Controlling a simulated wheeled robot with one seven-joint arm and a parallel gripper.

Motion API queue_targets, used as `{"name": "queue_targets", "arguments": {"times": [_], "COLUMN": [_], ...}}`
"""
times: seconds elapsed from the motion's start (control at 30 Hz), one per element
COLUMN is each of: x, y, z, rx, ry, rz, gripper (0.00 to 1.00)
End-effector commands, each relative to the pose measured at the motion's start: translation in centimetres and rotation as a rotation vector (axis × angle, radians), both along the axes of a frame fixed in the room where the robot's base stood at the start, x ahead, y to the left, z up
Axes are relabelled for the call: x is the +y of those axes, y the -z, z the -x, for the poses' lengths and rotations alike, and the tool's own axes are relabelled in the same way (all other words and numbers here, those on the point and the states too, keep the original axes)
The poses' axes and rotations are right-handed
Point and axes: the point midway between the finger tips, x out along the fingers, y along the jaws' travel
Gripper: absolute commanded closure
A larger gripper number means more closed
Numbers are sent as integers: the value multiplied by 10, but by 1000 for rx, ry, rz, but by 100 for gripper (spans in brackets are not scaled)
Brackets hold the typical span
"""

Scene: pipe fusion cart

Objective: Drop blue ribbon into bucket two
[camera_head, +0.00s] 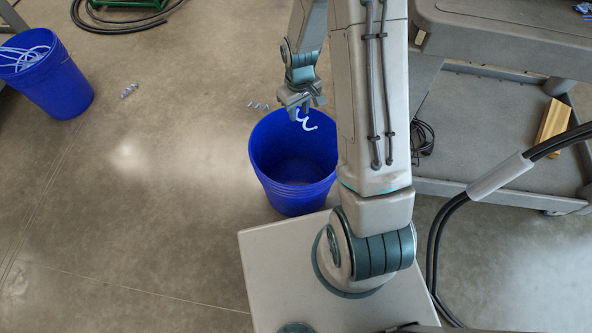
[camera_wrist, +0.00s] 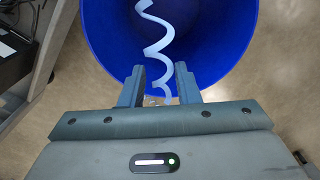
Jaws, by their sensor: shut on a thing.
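The ribbon is a pale blue, curled strip (camera_head: 305,122) hanging below my gripper (camera_head: 300,103). In the wrist view the ribbon (camera_wrist: 157,45) spirals away from between the two fingertips (camera_wrist: 160,85). My gripper is shut on the ribbon's near end. A blue bucket (camera_head: 290,190) stands on the floor below my gripper. Its open mouth faces up, and its inside looks empty in the head view. In the wrist view the ribbon lies in front of the bucket's inside (camera_wrist: 215,35). I cannot tell from the views which bucket is number two.
Another blue bucket (camera_head: 60,90) at the far left holds several pale strips. A grey cart (camera_head: 480,110) stands at the right with a wooden block (camera_head: 553,120) on its lower shelf. Small scraps (camera_head: 129,90) lie on the floor. Black hoses (camera_head: 440,220) curve at the right.

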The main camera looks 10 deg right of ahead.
Motion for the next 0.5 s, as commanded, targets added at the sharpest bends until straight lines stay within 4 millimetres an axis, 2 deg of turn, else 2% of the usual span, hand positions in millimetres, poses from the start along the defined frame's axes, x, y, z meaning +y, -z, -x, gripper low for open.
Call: {"name": "queue_targets", "arguments": {"times": [0.5], "x": [0], "y": [55], "z": [0], "rx": [1], "ry": [1], "rz": [0], "gripper": [91]}}
